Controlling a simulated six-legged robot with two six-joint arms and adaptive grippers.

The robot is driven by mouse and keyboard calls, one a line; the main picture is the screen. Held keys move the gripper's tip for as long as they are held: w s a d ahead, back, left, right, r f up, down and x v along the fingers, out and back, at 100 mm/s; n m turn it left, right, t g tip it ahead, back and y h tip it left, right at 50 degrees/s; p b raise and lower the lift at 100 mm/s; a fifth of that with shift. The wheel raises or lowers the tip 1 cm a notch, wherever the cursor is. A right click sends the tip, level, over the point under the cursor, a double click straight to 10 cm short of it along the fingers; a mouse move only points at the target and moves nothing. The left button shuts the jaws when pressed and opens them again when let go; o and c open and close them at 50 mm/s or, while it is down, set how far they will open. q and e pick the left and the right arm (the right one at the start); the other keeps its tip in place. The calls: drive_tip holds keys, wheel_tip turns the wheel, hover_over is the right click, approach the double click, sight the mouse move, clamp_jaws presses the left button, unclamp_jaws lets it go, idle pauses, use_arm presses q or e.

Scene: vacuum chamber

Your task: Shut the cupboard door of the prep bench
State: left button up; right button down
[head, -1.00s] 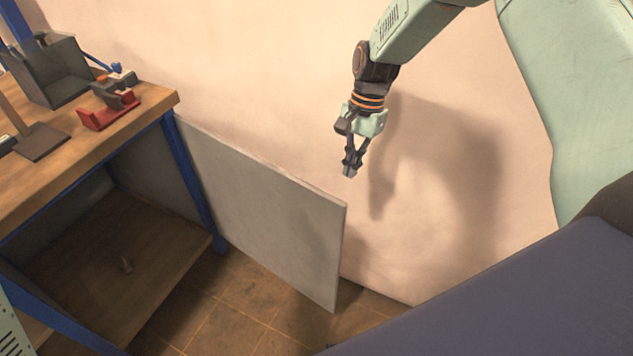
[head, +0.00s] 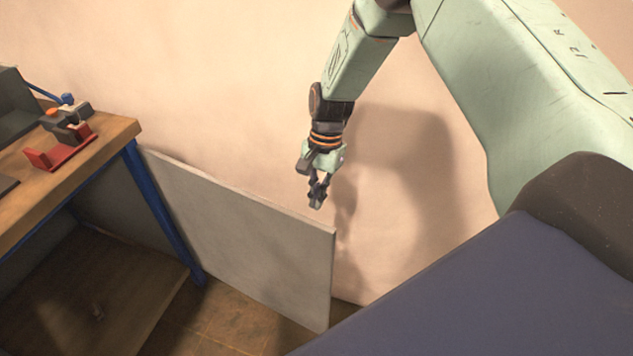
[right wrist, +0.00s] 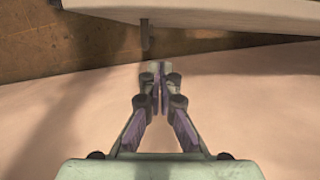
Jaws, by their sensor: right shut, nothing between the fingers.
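The prep bench (head: 112,133) stands at the left with a wooden top and blue legs. Its cupboard door (head: 245,240), a flat grey panel, stands wide open, reaching right from the bench's back leg along the wall. The open cupboard (head: 90,290) shows an inner shelf. My right gripper (head: 316,203) is shut and empty, pointing down just above the door's top edge near its free end, on the wall side as far as I can tell. In the right wrist view, the door (right wrist: 230,12) crosses the top, with a short grey bar (right wrist: 145,36) sticking out towards my fingertips, apart from them.
The pale wall (head: 230,90) is close behind the door and my right arm. A red holder (head: 60,150) and dark items lie on the bench top. Brown tiled floor (head: 210,320) shows below the door. My own dark blue body fills the lower right.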

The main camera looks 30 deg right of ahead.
sight(307, 221)
drive_tip(key=a+f, duration=0.1)
drive_tip(key=s+a+f, duration=0.1)
drive_tip(key=a+f, duration=0.1)
drive_tip(key=shift+s+a+f+b, duration=0.15)
drive_tip(key=shift+s+f+b, duration=0.1)
drive_tip(key=shift+s+b, duration=0.1)
drive_tip(key=shift+s+a+r, duration=0.15)
drive_tip(key=shift+s+a, duration=0.1)
drive_tip(key=shift+a, duration=0.1)
drive_tip(key=shift+w+d+f, duration=0.15)
drive_tip(key=shift+w+f, duration=0.05)
drive_tip(key=shift+f, duration=0.05)
drive_tip(key=shift+s+a+r, duration=0.15)
drive_tip(key=shift+s+a, duration=0.05)
drive_tip(key=shift+s, duration=0.05)
